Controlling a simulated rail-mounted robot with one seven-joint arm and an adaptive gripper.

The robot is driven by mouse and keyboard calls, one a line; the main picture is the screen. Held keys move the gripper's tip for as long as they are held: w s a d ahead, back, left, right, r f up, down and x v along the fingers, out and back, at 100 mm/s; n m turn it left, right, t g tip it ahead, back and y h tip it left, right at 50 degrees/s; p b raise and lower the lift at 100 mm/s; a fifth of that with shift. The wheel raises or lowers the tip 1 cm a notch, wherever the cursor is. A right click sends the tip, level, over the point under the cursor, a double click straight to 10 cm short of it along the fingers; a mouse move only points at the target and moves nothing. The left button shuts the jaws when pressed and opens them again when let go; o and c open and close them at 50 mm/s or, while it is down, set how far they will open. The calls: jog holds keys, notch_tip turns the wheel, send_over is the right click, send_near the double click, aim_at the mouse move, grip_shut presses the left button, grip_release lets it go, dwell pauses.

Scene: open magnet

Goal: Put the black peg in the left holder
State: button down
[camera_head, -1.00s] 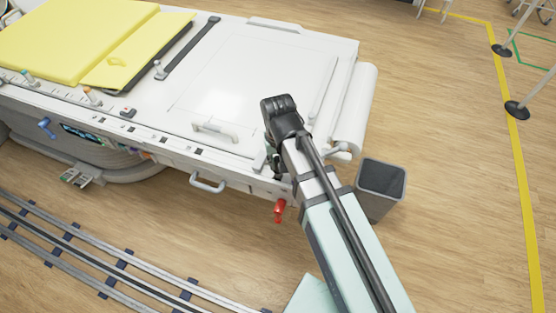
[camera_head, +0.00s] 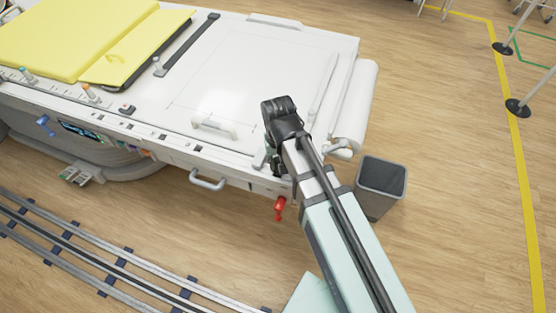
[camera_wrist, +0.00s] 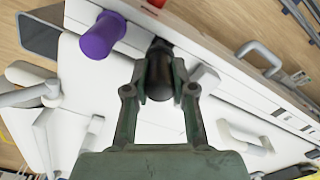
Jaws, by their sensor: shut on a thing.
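The black peg (camera_wrist: 159,78) is between the two green fingers of my gripper (camera_wrist: 160,88) in the wrist view. My gripper is shut on it, over the front edge of the white table. The peg's far end meets a dark spot at the table's surface; I cannot tell whether it sits in a holder there. A purple peg (camera_wrist: 103,35) stands beside it to the left in the wrist view. In the head view my gripper (camera_head: 273,160) is mostly behind my arm, and the peg is hidden. I cannot make out the left holder clearly.
The white table (camera_head: 225,75) carries a yellow pad (camera_head: 75,40) and a white handle (camera_head: 213,127). A red knob (camera_head: 279,206) hangs at its front edge. A grey bin (camera_head: 381,186) stands on the floor to the right. The table's middle is clear.

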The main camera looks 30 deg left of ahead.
jog(key=shift+f+b, duration=0.5)
jog(key=shift+f, duration=0.55)
jog(key=c, duration=0.9)
grip_release()
jog(key=shift+r, duration=0.1)
